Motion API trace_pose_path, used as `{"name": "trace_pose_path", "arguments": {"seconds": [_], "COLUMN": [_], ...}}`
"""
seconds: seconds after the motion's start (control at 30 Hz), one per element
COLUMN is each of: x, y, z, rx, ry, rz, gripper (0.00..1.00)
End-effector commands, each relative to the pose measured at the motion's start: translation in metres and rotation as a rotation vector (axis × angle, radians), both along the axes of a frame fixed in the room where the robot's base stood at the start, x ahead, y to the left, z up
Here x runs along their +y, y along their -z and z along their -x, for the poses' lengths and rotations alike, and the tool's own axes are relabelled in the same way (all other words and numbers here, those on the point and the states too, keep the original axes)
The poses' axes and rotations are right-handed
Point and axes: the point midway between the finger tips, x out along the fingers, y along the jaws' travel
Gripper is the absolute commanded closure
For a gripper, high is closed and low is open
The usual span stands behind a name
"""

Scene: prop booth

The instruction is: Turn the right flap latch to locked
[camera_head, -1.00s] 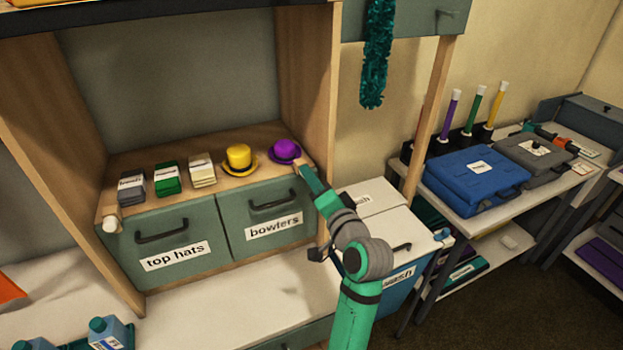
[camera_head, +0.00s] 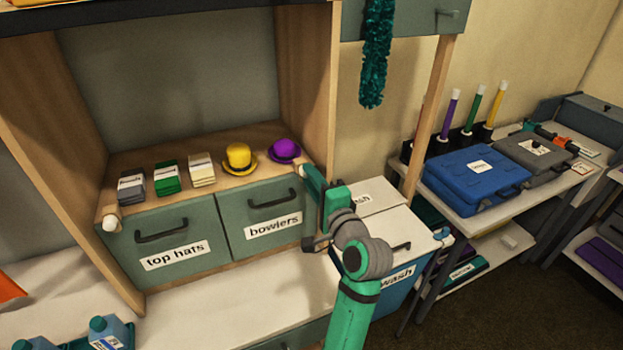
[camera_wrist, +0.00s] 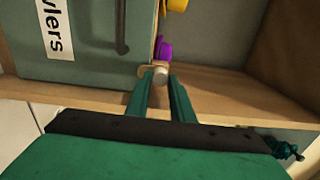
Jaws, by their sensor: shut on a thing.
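The right flap (camera_head: 264,220), grey-green and labelled "bowlers", is shut, with its black handle at the upper middle. The right flap latch (camera_head: 303,169) is a small pale knob piece at the flap's upper right corner. In the wrist view the latch (camera_wrist: 159,73) sits at the fingertips, a tan piece with a greyish round end. My gripper (camera_head: 307,173) reaches it from the front right and is shut on it; the fingers (camera_wrist: 160,84) partly hide it. Its exact angle is hard to tell.
The left flap (camera_head: 165,240), "top hats", is shut, with its own latch (camera_head: 110,222) at its left corner. A purple bowler (camera_head: 285,150) and a yellow hat (camera_head: 239,157) stand on the shelf just above. The wooden side wall (camera_head: 306,80) rises close to my gripper.

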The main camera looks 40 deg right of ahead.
Motion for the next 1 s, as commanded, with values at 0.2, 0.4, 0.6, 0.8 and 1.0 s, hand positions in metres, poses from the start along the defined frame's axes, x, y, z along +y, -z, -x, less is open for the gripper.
{"name": "trace_pose_path", "arguments": {"seconds": [0.2, 0.4, 0.6, 0.8, 1.0], "x": [-0.001, 0.0, 0.0, 0.001, 0.009], "y": [0.0, 0.0, 0.0, 0.001, 0.001], "z": [0.001, 0.0, 0.001, 0.01, 0.044], "rx": [0.0, 0.0, 0.0, 0.001, 0.001], "ry": [0.003, 0.002, 0.002, 0.003, 0.005], "rz": [0.0, 0.0, 0.001, 0.001, 0.003], "gripper": [1.0, 0.61, 0.61, 0.61, 0.61]}}
